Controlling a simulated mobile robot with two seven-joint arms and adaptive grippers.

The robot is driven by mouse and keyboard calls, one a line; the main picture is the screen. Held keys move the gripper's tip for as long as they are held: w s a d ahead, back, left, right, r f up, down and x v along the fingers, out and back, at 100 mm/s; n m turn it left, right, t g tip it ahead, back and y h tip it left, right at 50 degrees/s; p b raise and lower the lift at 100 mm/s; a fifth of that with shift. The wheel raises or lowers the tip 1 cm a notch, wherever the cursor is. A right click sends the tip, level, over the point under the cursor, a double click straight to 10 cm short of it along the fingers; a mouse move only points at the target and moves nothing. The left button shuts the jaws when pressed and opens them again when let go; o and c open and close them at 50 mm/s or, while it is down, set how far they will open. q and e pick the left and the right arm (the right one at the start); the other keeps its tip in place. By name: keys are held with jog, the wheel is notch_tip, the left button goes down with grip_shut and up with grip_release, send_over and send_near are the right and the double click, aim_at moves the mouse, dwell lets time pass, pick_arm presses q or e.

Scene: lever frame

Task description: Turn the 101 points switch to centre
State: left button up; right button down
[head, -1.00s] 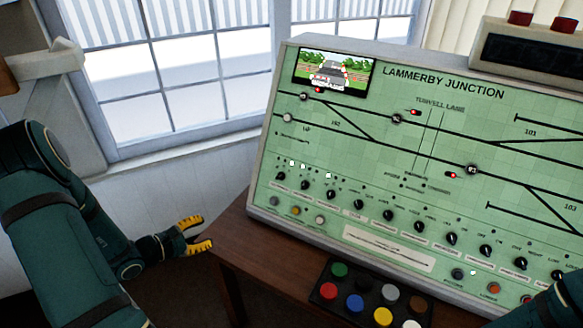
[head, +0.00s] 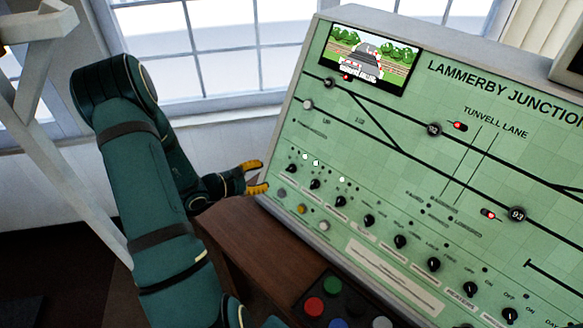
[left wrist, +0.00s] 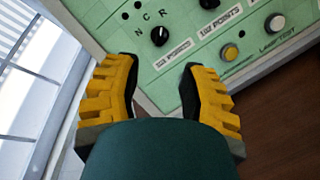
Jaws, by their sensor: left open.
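The 101 points switch (head: 291,168) is the leftmost black knob in the row on the green panel. In the left wrist view the knob (left wrist: 159,36) has the letters N, C and R along one side and a white label by it. Its pointer seems to lean toward the R side, but this is too small to be sure. My left gripper (head: 259,176) is open and empty at the panel's left edge, just short of the knob. In the left wrist view its yellow and black fingers (left wrist: 157,65) stand apart on either side of the knob, not touching it.
More black knobs (head: 369,220) continue to the right. Small round buttons (head: 302,209) sit below the row. A button box (head: 340,300) with coloured buttons stands on the wooden desk (head: 240,240). A window lies behind the arm.

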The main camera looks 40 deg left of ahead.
aim_at(289, 169)
pick_arm(q)
jog(key=x, duration=1.1)
jog(key=shift+s, duration=0.1)
grip_shut()
